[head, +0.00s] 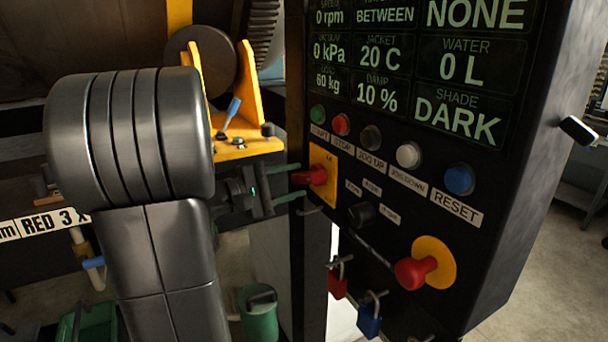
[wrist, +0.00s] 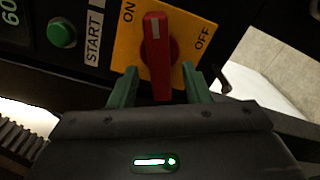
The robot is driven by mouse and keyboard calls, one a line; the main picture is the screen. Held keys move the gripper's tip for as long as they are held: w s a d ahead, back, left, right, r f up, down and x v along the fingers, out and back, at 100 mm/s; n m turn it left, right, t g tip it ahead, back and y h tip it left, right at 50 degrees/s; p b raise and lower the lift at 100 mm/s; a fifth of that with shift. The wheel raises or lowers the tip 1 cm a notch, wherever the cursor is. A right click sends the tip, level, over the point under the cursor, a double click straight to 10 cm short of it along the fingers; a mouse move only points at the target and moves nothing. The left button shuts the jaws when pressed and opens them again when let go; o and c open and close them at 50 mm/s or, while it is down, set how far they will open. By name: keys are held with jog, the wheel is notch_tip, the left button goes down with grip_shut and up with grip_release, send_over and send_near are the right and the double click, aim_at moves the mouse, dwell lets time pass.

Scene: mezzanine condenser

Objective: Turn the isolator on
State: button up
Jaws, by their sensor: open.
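The isolator is a red rotary handle (head: 316,176) on a yellow plate (head: 328,160), on the left part of the black control panel. In the wrist view the handle (wrist: 158,40) stands upright in the picture, its white-marked end up. That end lies between the words ON, at upper left, and OFF, at right, so I cannot tell the setting for sure. My gripper (head: 298,181) is open, with its green fingers pointing at the handle. In the wrist view the fingers (wrist: 160,76) stand either side of the handle's lower end, with gaps showing on both sides.
Push buttons line the panel above, including green start (wrist: 62,34) and blue reset (head: 459,179). A black selector (head: 362,214) and a red mushroom button (head: 414,272) sit below right. Red (head: 337,284) and blue (head: 369,318) padlocks hang beneath. A yellow bracket (head: 245,147) stands behind my gripper.

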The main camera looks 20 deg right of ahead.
aim_at(299, 179)
jog(key=shift+w+d+p, duration=0.15)
jog(key=shift+d+p, duration=0.15)
jog(key=shift+d, duration=1.45)
